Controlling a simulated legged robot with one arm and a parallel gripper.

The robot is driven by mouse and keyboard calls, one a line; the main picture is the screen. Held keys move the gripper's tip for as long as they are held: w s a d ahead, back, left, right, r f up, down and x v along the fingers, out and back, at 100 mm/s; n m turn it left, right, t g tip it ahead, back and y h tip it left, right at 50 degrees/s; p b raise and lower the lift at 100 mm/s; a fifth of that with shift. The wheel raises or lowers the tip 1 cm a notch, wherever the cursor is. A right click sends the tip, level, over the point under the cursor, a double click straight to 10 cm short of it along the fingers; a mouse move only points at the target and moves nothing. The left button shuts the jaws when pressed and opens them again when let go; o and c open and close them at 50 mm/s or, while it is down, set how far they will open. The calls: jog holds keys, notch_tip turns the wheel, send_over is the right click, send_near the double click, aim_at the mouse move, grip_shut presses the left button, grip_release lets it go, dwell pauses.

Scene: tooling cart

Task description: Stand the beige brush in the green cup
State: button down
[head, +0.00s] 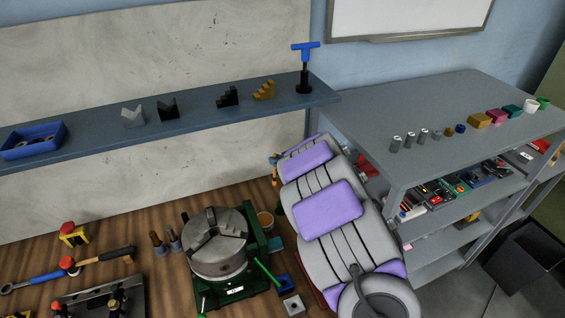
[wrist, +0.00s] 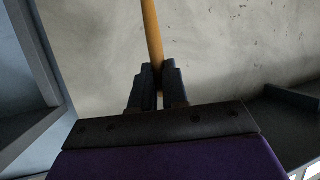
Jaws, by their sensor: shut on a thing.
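In the wrist view my gripper (wrist: 157,78) is shut on a slim tan-beige handle, which I take as the beige brush (wrist: 151,32). The handle rises from between the fingers to the top edge of the view, nearly upright with a slight lean. In the head view my arm hides most of the gripper.
My arm passes between a wooden bench (head: 130,225) with a chuck (head: 216,245) and the grey shelves (head: 440,98).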

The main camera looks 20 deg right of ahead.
notch_tip(320, 180, down, 7)
jog(key=s+b, duration=0.1)
jog(key=b, duration=0.4)
jog(key=shift+s+d+r+n+g, duration=0.2)
jog(key=shift+d+n+g, duration=0.1)
jog(key=shift+d+g, duration=0.15)
jog(key=shift+d, duration=0.2)
jog(key=shift+s+a+p, duration=0.1)
jog(key=shift+s+p, duration=0.05)
jog(key=shift+p, duration=0.7)
dwell(0.7)
